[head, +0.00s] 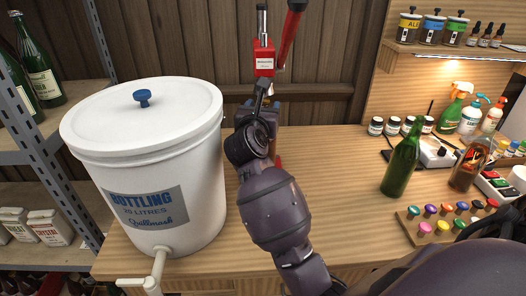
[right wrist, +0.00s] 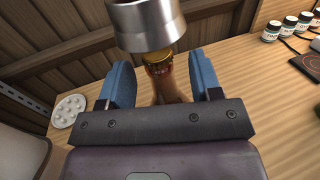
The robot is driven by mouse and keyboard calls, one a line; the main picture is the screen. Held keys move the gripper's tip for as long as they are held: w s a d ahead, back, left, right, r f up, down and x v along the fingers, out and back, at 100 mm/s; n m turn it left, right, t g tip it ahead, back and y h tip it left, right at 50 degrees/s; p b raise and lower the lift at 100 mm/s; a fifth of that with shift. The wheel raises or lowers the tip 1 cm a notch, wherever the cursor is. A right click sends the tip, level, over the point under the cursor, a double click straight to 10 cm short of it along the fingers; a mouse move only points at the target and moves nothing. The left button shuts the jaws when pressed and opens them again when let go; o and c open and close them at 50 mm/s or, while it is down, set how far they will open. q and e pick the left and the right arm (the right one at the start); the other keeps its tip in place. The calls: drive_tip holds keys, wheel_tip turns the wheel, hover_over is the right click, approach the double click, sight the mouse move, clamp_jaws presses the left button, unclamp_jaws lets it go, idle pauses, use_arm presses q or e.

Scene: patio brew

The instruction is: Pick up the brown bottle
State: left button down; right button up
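A brown bottle (right wrist: 168,88) with a gold cap stands below a metal bell in the right wrist view. My right gripper (right wrist: 163,72) is open, with its blue fingers on either side of the bottle neck and a gap on each side. In the head view my right arm covers this bottle and most of the gripper (head: 266,108). Another brown bottle (head: 468,166) with a dark label stands at the right of the bench in the head view. My left gripper is not in view.
The metal bell (right wrist: 148,25) hangs just above the cap; it belongs to the red capper (head: 264,62). A white bottling bucket (head: 205,165) stands left. A green bottle (head: 401,165) and a board of coloured caps (head: 412,232) stand right. Bench between is clear.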

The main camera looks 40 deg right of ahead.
drive_tip(key=c, duration=1)
clamp_jaws()
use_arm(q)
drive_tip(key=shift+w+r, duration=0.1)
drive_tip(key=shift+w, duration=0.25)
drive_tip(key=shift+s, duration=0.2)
use_arm(e)
drive_tip(key=shift+r, duration=0.2)
